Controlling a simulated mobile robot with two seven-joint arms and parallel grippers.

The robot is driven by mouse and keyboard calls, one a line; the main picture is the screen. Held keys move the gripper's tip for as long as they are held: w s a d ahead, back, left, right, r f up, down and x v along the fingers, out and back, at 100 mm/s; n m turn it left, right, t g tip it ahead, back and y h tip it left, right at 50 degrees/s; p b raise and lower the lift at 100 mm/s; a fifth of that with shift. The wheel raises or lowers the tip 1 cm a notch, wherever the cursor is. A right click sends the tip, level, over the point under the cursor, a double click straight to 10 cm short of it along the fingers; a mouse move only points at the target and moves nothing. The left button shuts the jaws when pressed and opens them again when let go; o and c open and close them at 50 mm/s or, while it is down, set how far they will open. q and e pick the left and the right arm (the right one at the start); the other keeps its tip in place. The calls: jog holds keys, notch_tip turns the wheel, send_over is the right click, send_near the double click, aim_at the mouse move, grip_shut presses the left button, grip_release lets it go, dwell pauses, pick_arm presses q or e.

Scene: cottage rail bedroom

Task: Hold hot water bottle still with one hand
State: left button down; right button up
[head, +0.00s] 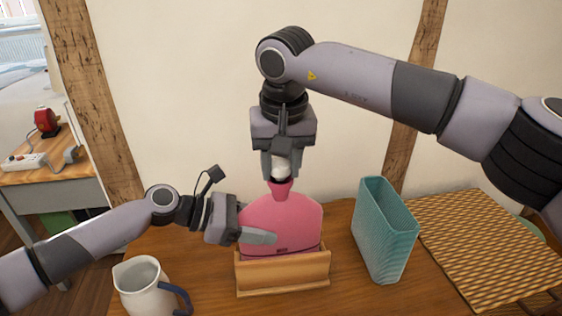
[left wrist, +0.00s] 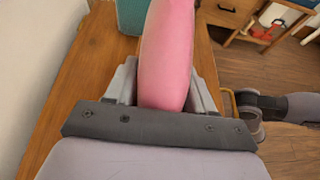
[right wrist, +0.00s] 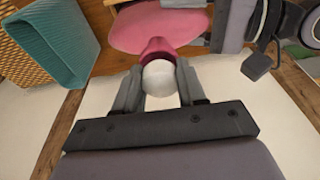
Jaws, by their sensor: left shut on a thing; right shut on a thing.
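The pink hot water bottle (head: 285,222) stands upright in a wooden holder (head: 283,273) on the table. My left gripper (head: 258,237) is shut on the bottle's body from the left side; in the left wrist view the pink body (left wrist: 166,55) sits between its two fingers. My right gripper (head: 281,165) points down above the bottle's neck and is shut on the white stopper (head: 281,165). In the right wrist view the stopper (right wrist: 159,78) is between the fingers, at the mouth of the pink neck (right wrist: 156,50). The threads are hidden.
A white jug (head: 143,284) with a blue handle stands at the front left, below my left arm. A teal ribbed container (head: 383,232) stands right of the holder. A woven mat (head: 490,245) lies at the right. The wall is close behind.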

jog(key=f, duration=0.3)
jog(key=shift+s+d+f+g, duration=0.15)
jog(key=shift+s+f+g, duration=0.05)
jog(key=shift+f+g, duration=0.1)
jog(key=o, duration=1.1)
jog(key=shift+w+r, duration=0.1)
jog(key=r, duration=0.2)
jog(key=r+m, duration=0.1)
jog(key=r, duration=0.1)
jog(key=r+m, duration=0.1)
jog(key=r, duration=0.2)
jog(key=shift+w+h, duration=0.3)
jog(key=shift+h, duration=0.1)
notch_tip(320, 180, up, 9)
jog(key=s+m, duration=0.1)
jog(key=m, duration=0.1)
jog(key=shift+s+a, duration=0.3)
jog(key=shift+a, duration=0.05)
jog(key=shift+f, duration=0.1)
